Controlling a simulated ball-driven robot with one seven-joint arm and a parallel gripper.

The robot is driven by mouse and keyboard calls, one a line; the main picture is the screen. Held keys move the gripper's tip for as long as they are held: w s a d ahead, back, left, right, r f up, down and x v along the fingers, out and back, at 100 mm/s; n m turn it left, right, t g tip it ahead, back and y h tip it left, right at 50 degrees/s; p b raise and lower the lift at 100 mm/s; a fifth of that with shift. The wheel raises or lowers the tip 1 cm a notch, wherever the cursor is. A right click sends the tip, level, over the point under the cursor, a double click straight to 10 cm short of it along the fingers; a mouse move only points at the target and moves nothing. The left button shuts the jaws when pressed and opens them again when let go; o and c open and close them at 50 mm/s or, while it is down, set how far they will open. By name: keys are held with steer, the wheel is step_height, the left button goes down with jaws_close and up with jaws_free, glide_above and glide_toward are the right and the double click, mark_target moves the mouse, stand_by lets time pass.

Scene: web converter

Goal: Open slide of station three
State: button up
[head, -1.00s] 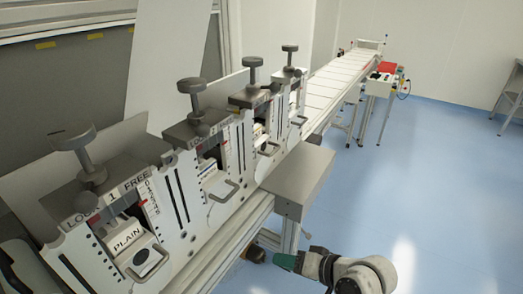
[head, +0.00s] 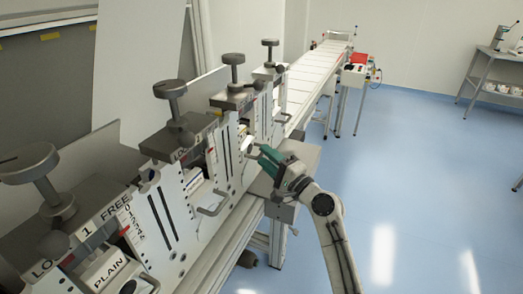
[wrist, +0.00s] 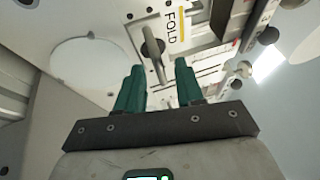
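Station three (head: 233,100) is the third unit from the near end, with a grey knob on top. Its front plate is partly hidden by my gripper (head: 256,155). My gripper has green fingers and is beside that plate. In the wrist view the fingers of my gripper (wrist: 158,68) are apart. A grey bar handle (wrist: 153,50) shows in the gap between them, beside a slide label reading FOLD (wrist: 175,24). The handle appears free of both fingers; its exact depth between them cannot be told.
Station one (head: 95,245), labelled PLAIN, and station two (head: 185,150) stand nearer, with station four (head: 268,85) beyond. A conveyor (head: 310,75) runs to the back. The blue floor at right is clear.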

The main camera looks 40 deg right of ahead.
steer(key=shift+w+r, duration=0.15)
steer(key=shift+w, duration=1.1)
steer(key=shift+c, duration=0.2)
jaws_close()
